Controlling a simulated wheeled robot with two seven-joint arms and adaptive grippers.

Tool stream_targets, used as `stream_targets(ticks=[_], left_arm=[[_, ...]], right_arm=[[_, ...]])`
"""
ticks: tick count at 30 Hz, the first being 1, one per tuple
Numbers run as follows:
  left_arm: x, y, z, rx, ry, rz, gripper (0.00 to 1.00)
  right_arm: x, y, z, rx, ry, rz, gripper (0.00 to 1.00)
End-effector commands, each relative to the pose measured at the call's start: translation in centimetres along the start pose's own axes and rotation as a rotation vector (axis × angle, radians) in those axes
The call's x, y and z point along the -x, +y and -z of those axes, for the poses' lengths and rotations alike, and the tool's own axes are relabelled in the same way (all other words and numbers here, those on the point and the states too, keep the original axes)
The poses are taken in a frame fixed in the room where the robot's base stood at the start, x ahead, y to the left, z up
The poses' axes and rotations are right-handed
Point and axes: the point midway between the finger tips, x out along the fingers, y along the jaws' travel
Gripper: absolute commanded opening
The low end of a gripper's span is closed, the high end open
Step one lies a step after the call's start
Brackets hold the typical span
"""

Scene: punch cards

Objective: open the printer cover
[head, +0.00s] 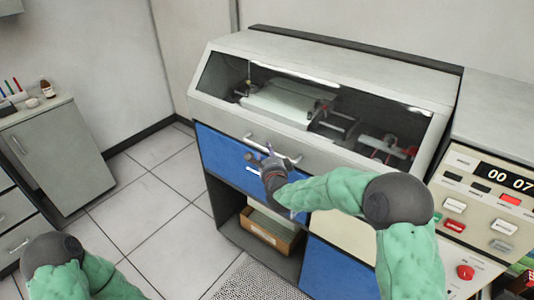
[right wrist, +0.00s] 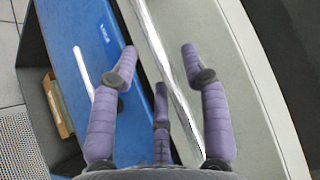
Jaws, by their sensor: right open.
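The printer cover (head: 225,112) is a light grey hood with a dark window, and it is down over the printer's works. A metal bar handle (head: 285,157) runs along its front edge.
Below the cover is a blue front panel (head: 215,148) with a white handle (right wrist: 83,72). A cardboard box (head: 268,232) sits in the open shelf underneath. A button panel (head: 480,205) stands at the right. Tiled floor at the left is clear.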

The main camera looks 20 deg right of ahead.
Motion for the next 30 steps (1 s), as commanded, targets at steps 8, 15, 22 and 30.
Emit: stream_targets(ticks=[8,15,22,30], left_arm=[[-0.2,-0.1,0.0,0.0,0.0,0.0,0.4],[-0.2,-0.1,0.0,0.0,0.0,0.0,0.4],[-0.2,-0.1,0.0,0.0,0.0,0.0,0.4],[-0.1,0.0,0.0,0.0,0.0,0.0,0.4]], right_arm=[[-1.9,0.0,0.0,0.001,0.0,0.0,0.46],[-2.0,0.0,0.0,0.001,0.0,0.0,0.46],[-2.0,0.0,0.0,0.001,0.0,0.0,0.0],[-1.9,-0.2,0.0,-0.002,0.0,-0.002,0.0]])
